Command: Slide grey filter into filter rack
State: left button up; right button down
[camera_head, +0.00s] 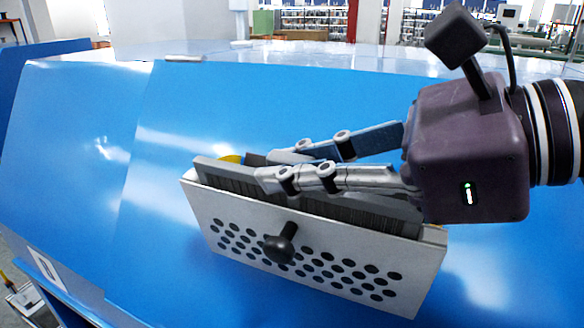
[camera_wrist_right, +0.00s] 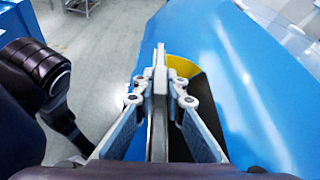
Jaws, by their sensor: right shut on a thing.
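The filter rack (camera_head: 330,238) is a pale metal box with a perforated front and a black knob (camera_head: 280,243). It stands on the blue surface in the middle of the head view, slightly askew. The grey filter (camera_head: 228,176) is a pleated panel with its top edge just above the rack's front wall; its lower part is hidden by that wall. My right gripper (camera_head: 272,168) is shut on the filter's upper edge from the right. In the right wrist view the filter (camera_wrist_right: 160,72) shows edge-on between the fingers (camera_wrist_right: 160,98). My left gripper is not in view.
A yellow round-edged thing (camera_head: 231,159) with a dark part sits just behind the rack; it also shows in the right wrist view (camera_wrist_right: 182,66). The blue surface (camera_head: 80,150) is clear to the left. A small metal piece (camera_head: 186,58) lies at its far edge.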

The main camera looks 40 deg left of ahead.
jog(key=shift+s+r+p, duration=0.2)
jog(key=shift+r+p, duration=0.25)
jog(key=shift+r, duration=0.6)
dwell(0.4)
jog(key=shift+r, duration=0.15)
jog(key=r, duration=0.2)
jog(key=r+p, duration=0.1)
jog(key=shift+s+d+r, duration=0.15)
jog(key=shift+s+r, duration=0.2)
jog(key=shift+s, duration=0.05)
dwell(0.4)
dwell(0.5)
jog(key=shift+r, duration=0.1)
jog(key=shift+s+d+r+p, duration=0.15)
jog(key=shift+r+p, duration=0.3)
jog(key=shift+r, duration=0.5)
jog(key=shift+s+a+r+p, duration=0.1)
jog(key=shift+s+r+p, duration=0.25)
jog(key=shift+r, duration=0.55)
jog(key=shift+w+r, duration=0.1)
